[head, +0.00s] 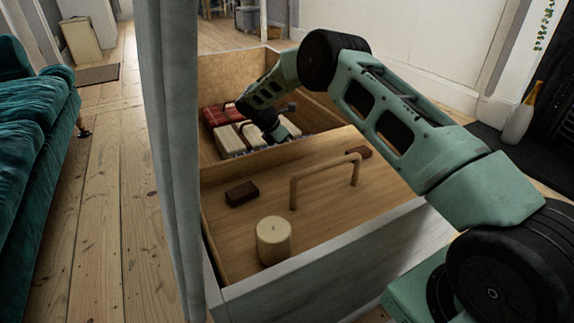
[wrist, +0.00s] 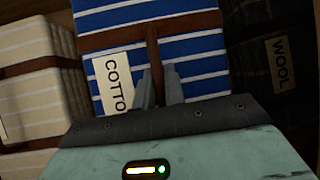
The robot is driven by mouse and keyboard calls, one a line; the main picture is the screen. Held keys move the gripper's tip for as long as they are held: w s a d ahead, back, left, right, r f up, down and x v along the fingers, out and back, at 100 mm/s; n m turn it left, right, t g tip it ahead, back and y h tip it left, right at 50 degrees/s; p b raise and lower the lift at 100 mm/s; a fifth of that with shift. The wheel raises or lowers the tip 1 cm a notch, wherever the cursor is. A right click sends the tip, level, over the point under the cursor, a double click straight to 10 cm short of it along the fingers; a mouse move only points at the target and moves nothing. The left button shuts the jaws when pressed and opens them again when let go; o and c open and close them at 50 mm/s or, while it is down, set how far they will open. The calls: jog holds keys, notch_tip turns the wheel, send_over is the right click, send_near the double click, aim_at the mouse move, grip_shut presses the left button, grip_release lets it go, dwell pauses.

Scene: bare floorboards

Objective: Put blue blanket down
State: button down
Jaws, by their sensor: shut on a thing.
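The blue blanket (wrist: 190,50) has white stripes, a brown strap and a white label that reads "COTTO". It fills the upper middle of the wrist view. My gripper (wrist: 159,78) is shut on it, its two fingers close together at the brown strap. In the head view my gripper (head: 280,131) is low inside the far part of a large wooden chest (head: 222,68). The arm hides most of the blanket there, and I cannot tell whether it rests on the chest bottom.
Cream blankets (head: 230,141) and a red one (head: 214,115) lie beside my gripper. A dark blanket labelled "WOOL" (wrist: 285,75) is at the right in the wrist view. A wooden lid with a handle (head: 325,175), a candle (head: 273,241) and a dark block (head: 242,193) are nearer.

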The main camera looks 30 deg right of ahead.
jog(key=shift+f+b, duration=1.25)
jog(key=shift+f, duration=0.7)
jog(key=shift+r, duration=0.1)
jog(key=c, duration=1.9)
grip_release()
jog(key=o, duration=0.4)
jog(key=p+v, duration=0.6)
jog(key=v, duration=0.4)
jog(key=shift+a+r, duration=0.15)
jog(key=shift+r, duration=0.1)
jog(key=shift+w+a+r, duration=0.1)
jog(key=shift+a+r, duration=0.3)
jog(key=shift+r, duration=0.15)
